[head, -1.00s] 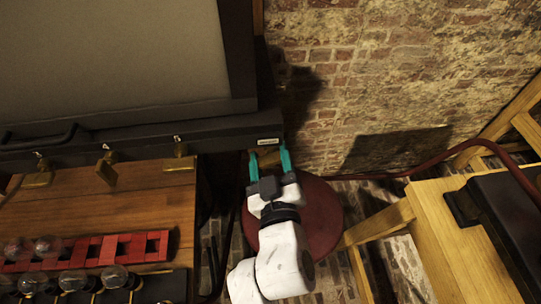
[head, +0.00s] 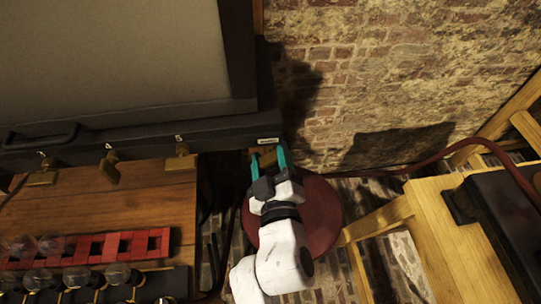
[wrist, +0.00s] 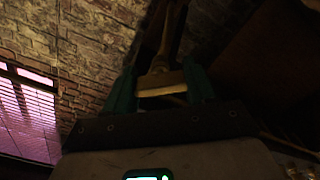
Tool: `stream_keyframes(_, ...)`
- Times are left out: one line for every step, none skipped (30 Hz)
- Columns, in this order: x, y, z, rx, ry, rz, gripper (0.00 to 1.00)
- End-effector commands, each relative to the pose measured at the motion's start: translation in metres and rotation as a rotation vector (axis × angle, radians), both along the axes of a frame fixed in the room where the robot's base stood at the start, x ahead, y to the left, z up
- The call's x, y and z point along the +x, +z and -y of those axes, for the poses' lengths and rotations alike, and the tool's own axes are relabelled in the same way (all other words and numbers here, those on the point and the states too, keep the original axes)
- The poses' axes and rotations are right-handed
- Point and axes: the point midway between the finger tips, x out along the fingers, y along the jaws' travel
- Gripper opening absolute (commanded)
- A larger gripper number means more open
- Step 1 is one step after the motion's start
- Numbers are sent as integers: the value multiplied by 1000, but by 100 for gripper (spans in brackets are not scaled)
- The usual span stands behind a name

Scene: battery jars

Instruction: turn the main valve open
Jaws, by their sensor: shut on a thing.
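The main valve's brass handle (head: 267,156) sits below the white label at the right end of the dark bar. My gripper (head: 268,160) has a teal finger on each side of this handle and is shut on it. In the wrist view the handle shows as a pale brass crossbar (wrist: 164,83) between the teal fingers (wrist: 160,88), with a brass stem behind it. The wrist view is dark, so the exact contact is hard to see. The label's text is too small to read.
Several smaller brass handles (head: 181,161) line the bar to the left, above a wooden table (head: 150,205) with a red rack (head: 95,248) and glass bulbs. A round dark-red stool (head: 322,215) is under my arm. A wooden bench (head: 450,240) and red hose (head: 430,162) are at right.

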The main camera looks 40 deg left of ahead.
Motion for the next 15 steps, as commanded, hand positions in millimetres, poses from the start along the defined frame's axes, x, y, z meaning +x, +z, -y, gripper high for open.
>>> stream_keyframes(-1, 0, 0, 0, 2, -1, 25)
stream_keyframes(-1, 0, -1, 0, 2, -1, 56)
stream_keyframes(-1, 0, -1, 0, 2, -1, 60)
stream_keyframes(-1, 0, -1, 0, 2, -1, 63)
stream_keyframes(-1, 0, -1, 0, 2, -1, 66)
stream_keyframes(-1, 0, -1, 1, 1, -1, 70)
stream_keyframes(-1, 0, 0, 1, 1, -1, 72)
stream_keyframes(-1, 0, 0, 1, 1, -1, 75)
stream_keyframes(-1, 0, 0, 1, 1, -1, 79)
stream_keyframes(0, 0, 0, 0, 1, -1, 81)
stream_keyframes(0, 0, 0, 0, 1, -1, 81)
stream_keyframes(0, 0, 0, 0, 1, -1, 81)
stream_keyframes(0, 0, 0, 0, 1, -1, 81)
stream_keyframes(0, 0, 0, 0, 1, -1, 81)
stream_keyframes(0, 0, 0, 1, 0, -1, 81)
